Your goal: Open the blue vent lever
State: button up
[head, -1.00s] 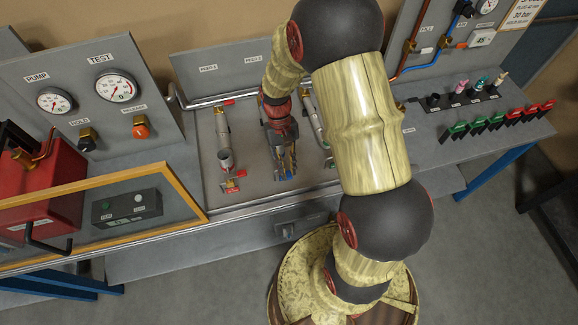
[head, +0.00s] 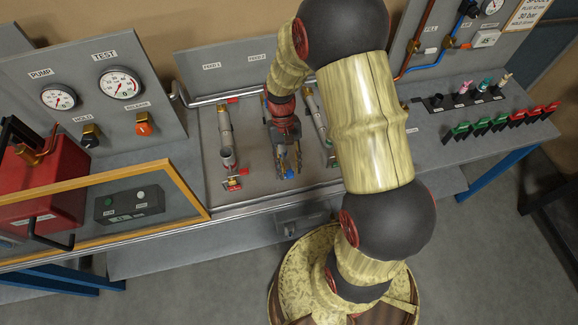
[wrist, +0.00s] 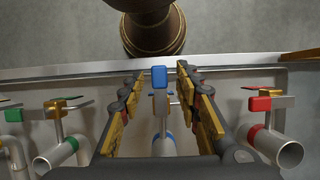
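The blue vent lever (wrist: 159,77) stands in the middle of the wrist view, on a metal valve stem above a pipe with a blue band (wrist: 163,145). My gripper (wrist: 160,88) is open, with one finger on each side of the lever and a visible gap to both. In the head view my gripper (head: 287,160) points down over the middle of the panel, and a bit of the blue lever (head: 290,174) shows at its fingertips. The lower part of the valve is partly hidden by my gripper.
A red-handled valve pipe (wrist: 270,140) stands to the right in the wrist view and a green-banded one (wrist: 56,155) to the left. A metal front rail (wrist: 90,70) runs beyond the lever. A yellow-framed clear guard (head: 185,190) is left of the panel.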

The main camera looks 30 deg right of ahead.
aim_at(287, 162)
jog(key=v, duration=1.2)
jog(key=shift+d, duration=0.1)
dwell(0.4)
jog(key=s+a+r+n+t+b, duration=0.1)
jog(key=s+a+r+t+b, duration=0.1)
jog(key=s+t+b, duration=0.3)
jog(key=s+a+r+n+t+h+b, duration=0.1)
jog(key=s+a+t+b, duration=0.3)
jog(key=s+b, duration=0.5)
jog(key=shift+s+a+r+n+t+b, duration=0.2)
jog(key=shift+a+r+n+t+b, duration=0.2)
jog(key=shift+a+n+b, duration=0.55)
jog(key=shift+d+m, duration=0.25)
jog(key=shift+d, duration=0.05)
jog(key=shift+c, duration=0.6)
